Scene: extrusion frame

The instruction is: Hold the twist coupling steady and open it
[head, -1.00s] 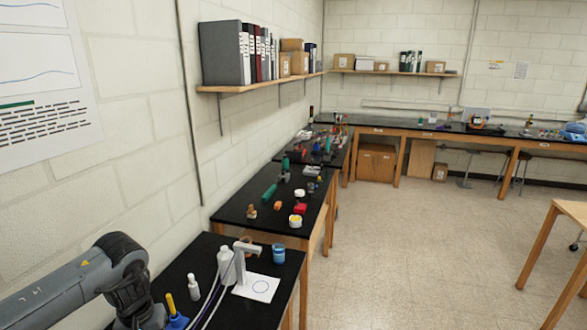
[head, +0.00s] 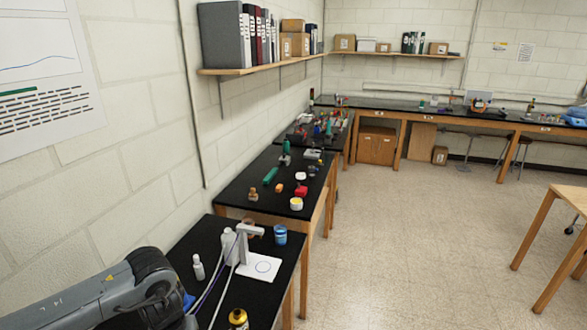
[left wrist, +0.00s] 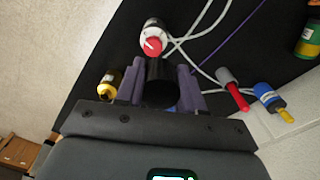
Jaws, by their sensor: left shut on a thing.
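In the left wrist view, my left gripper (left wrist: 163,82) has its two purple fingers shut on either side of a black cylinder (left wrist: 161,92). I cannot tell for sure whether this cylinder is part of the twist coupling. A white cylinder with a red end (left wrist: 152,40) is just beyond the fingertips, close to pale hoses (left wrist: 198,44). In the head view only my left arm shows at lower left; its gripper is out of sight. My right gripper is in neither view.
A yellow container (head: 238,318) is near the black bench's front edge. A red-handled tool (left wrist: 232,88) and a blue tool with a yellow tip (left wrist: 272,101) lie right of my gripper.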

